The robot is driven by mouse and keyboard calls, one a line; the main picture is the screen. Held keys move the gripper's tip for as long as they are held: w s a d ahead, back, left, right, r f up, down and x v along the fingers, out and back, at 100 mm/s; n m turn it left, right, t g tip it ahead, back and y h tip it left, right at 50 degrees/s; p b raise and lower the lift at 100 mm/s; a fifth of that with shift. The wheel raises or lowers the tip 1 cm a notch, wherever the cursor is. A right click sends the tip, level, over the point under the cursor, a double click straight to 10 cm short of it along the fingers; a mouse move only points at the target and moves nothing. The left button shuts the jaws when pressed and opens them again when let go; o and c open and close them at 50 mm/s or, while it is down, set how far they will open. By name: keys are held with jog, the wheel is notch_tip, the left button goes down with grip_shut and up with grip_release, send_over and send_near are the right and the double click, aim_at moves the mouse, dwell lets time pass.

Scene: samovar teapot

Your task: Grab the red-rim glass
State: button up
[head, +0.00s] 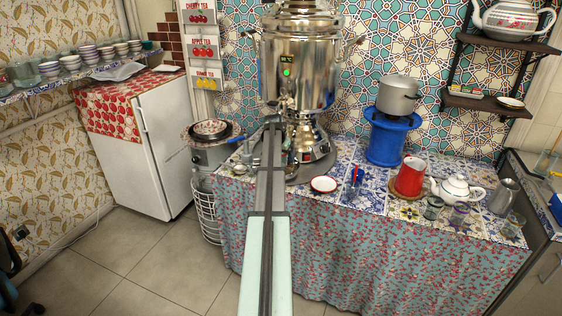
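No glass shows a clearly red rim at this size. Small clear glasses stand at the right front of the tiled table: one (433,208) before the white teapot, a purplish one (458,213) beside it, and one (512,225) near the right corner. A small glass holding red and blue items (355,181) stands right of a red-rimmed white saucer (324,184). My arm reaches from the bottom centre towards the samovar. Its dark far end (272,124) overlaps the samovar's lower left in the picture, away from these glasses. My fingers cannot be made out.
A large metal samovar (298,70) stands behind my arm. A blue stove (388,138) bears a pot; a red canister (409,178), white teapot (457,189) and metal pitcher (503,196) crowd the right. A left wall shelf (30,90) holds bowls and glasses.

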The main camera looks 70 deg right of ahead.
jog(key=c, duration=1)
jog(key=shift+c, duration=0.2)
jog(key=shift+a+r, duration=0.15)
jog(key=shift+r, duration=0.05)
